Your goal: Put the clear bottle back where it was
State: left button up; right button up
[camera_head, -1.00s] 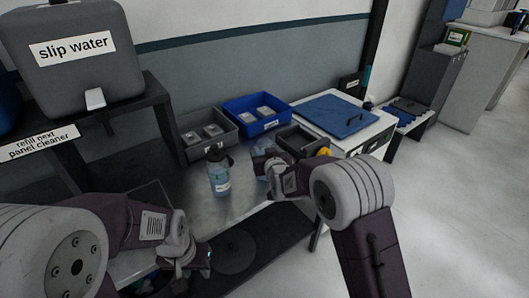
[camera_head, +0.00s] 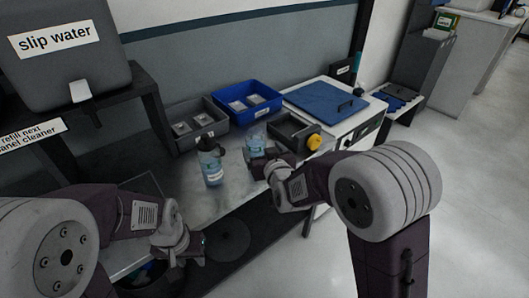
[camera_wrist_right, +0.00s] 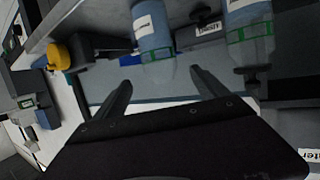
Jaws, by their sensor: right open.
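A clear bottle with a pale blue tint and a white label (camera_head: 255,139) stands upright on the metal bench, in front of the blue bin. A second bluish bottle with a dark cap (camera_head: 211,168) stands to its left. My right gripper (camera_head: 262,166) is close in front of the clear bottle. In the right wrist view, that gripper (camera_wrist_right: 160,77) is open and empty. The clear bottle (camera_wrist_right: 154,32) lies just beyond its fingertips, apparently apart from them, and the dark-capped bottle (camera_wrist_right: 250,35) is to the right. My left gripper (camera_head: 192,246) hangs low at the bench's front; its jaws are unclear.
A blue-lidded white unit (camera_head: 330,103) stands at right. Bench surface (camera_head: 195,200) in front of the dark-capped bottle is clear.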

jog(key=shift+v, duration=1.25)
jog(key=s+d+f+m+g+h, duration=0.1)
jog(key=s+d+f+g, duration=0.5)
jog(key=s, duration=0.6)
jog(key=s+d+f+m+g+h, duration=0.1)
jog(key=s+d+f+g+h, duration=0.1)
jog(key=s+d+f+g, duration=0.5)
jog(key=s+d+f, duration=0.1)
jog(key=s+d, duration=0.1)
jog(key=s, duration=0.3)
jog(key=shift+f+m, duration=0.35)
jog(key=shift+m, duration=0.05)
jog(key=shift+w+d, duration=0.1)
jog(key=shift+d, duration=0.05)
notch_tip(320, 180, up, 12)
jog(key=p, duration=1.2)
jog(key=shift+r, duration=0.25)
